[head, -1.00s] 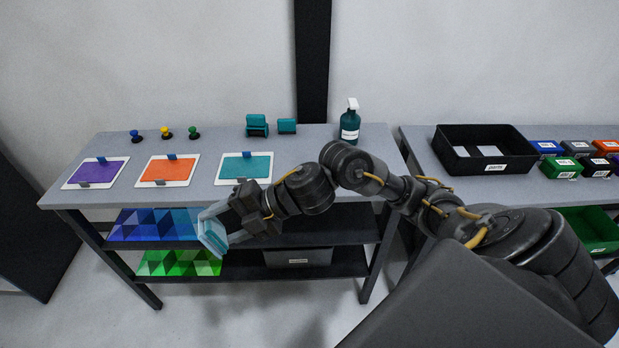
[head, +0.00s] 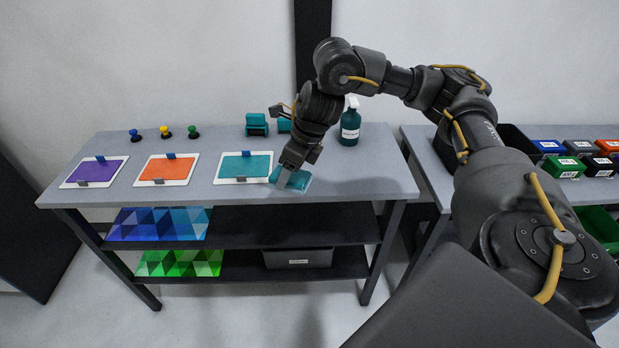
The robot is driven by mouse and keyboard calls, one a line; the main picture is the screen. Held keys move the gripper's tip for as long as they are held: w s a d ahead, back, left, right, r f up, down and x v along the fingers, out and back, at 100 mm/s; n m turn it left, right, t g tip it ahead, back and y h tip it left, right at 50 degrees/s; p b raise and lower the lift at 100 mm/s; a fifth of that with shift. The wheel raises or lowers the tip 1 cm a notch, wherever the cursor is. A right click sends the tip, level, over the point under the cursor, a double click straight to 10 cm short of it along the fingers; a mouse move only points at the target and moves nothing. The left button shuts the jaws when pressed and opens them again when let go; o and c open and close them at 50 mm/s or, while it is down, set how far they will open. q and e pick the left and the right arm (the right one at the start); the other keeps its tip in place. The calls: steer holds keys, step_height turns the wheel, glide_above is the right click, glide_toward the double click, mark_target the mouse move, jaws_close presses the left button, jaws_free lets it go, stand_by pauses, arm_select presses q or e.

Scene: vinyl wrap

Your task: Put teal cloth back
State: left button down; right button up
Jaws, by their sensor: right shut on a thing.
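The teal cloth (head: 298,181) is in my right gripper (head: 289,174), at the front right of the grey table (head: 350,180), just right of the teal panel. The gripper points down and is shut on the cloth. The cloth is at or very near the table top; I cannot tell if it touches. My left gripper is not in view.
White boards with purple (head: 96,172), orange (head: 166,170) and teal (head: 245,166) panels lie on the table. Behind them stand several small knobs (head: 165,132), teal blocks (head: 257,125) and a spray bottle (head: 350,127). The table's front right is clear.

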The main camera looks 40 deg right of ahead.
steer(key=shift+s+d+r, duration=0.1)
steer(key=shift+d+r, duration=0.15)
steer(key=shift+d, duration=0.35)
steer(key=shift+d+r, duration=0.2)
steer(key=shift+d, duration=0.35)
steer(key=w+d+f, duration=0.2)
steer(key=d+f, duration=0.1)
steer(key=w+d+f, duration=0.2)
steer(key=w+d, duration=0.1)
steer(key=w+d+f, duration=0.3)
steer(key=shift+w+d+f+b, duration=0.2)
steer(key=shift+d+f+b, duration=0.15)
steer(key=shift+b, duration=0.05)
steer(key=shift+w+d+f, duration=0.25)
steer(key=shift+d+f, duration=0.15)
steer(key=shift+f, duration=0.15)
step_height(320, 180, down, 3)
steer(key=shift+w+d+f+p, duration=0.1)
steer(key=shift+f+p, duration=0.05)
steer(key=shift+p, duration=0.8)
steer(key=o, duration=1)
steer(key=shift+o, duration=0.2)
